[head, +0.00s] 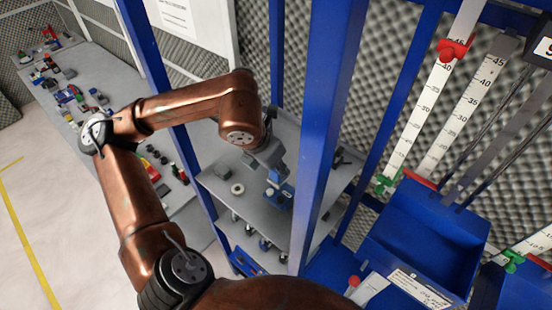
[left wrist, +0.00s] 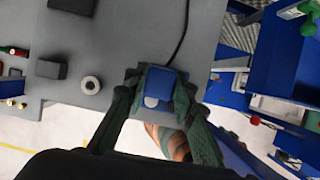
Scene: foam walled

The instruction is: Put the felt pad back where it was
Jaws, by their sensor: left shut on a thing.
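My left gripper (head: 276,182) reaches down over a grey shelf inside the blue frame. In the left wrist view its two dark green fingers (left wrist: 158,98) are shut on a blue thing (left wrist: 160,76) with a pale round patch at its lower edge. I cannot tell whether this blue thing is the felt pad, nor whether it touches the shelf. The fingers hide its sides. No other thing in view is clearly a felt pad. My right gripper is not in view.
The grey shelf (head: 217,192) also bears a dark block (head: 221,172) and a pale ring (head: 237,189), left of my gripper. A thin black cable (left wrist: 184,30) runs near the blue thing. A blue post (head: 325,130) and a blue bin (head: 425,235) stand to the right.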

